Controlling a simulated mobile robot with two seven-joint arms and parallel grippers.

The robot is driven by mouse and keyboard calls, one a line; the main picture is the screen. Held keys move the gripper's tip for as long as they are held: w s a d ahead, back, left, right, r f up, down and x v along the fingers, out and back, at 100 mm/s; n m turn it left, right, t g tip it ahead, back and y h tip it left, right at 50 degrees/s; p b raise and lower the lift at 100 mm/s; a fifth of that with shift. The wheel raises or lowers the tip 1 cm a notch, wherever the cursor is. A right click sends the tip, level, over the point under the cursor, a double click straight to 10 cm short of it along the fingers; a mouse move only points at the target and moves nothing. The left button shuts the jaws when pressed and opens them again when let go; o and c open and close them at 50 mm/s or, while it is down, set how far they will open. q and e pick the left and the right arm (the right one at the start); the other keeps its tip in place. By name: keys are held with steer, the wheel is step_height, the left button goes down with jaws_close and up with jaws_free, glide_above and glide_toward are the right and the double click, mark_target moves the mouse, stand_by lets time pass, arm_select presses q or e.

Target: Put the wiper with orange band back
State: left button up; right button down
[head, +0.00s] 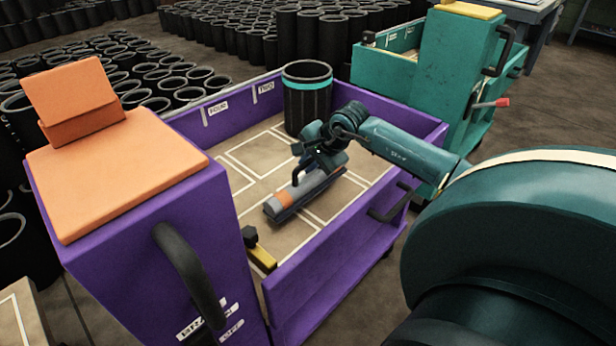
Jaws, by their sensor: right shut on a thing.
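The wiper with orange band (284,199) is a grey, block-like tool with a dark underside and a black handle. It is low over or on the floor of the purple cart (345,274), inside the outlined areas; I cannot tell whether it touches. My right gripper (318,160) is shut on the wiper's handle, reaching in over the cart's right side and partly hiding the wiper's far end. My left gripper is not in view.
A black sleeve with a teal band (307,100) stands in the cart's far corner. A small yellow and black item (259,250) lies at the near end. An orange-topped cabinet (120,175) rises at left. A teal cart (450,75) stands behind, among many black sleeves (150,75).

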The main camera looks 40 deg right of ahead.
mark_target(307, 176)
step_height(307, 176, down, 3)
steer(key=shift+f+b, duration=0.2)
steer(key=shift+b, duration=0.25)
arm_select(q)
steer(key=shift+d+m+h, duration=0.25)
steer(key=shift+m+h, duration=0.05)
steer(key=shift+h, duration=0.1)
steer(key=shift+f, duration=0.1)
arm_select(e)
steer(key=shift+f, duration=0.15)
steer(key=c, duration=1.9)
jaws_free()
steer(key=shift+f, duration=0.15)
steer(key=o, duration=0.5)
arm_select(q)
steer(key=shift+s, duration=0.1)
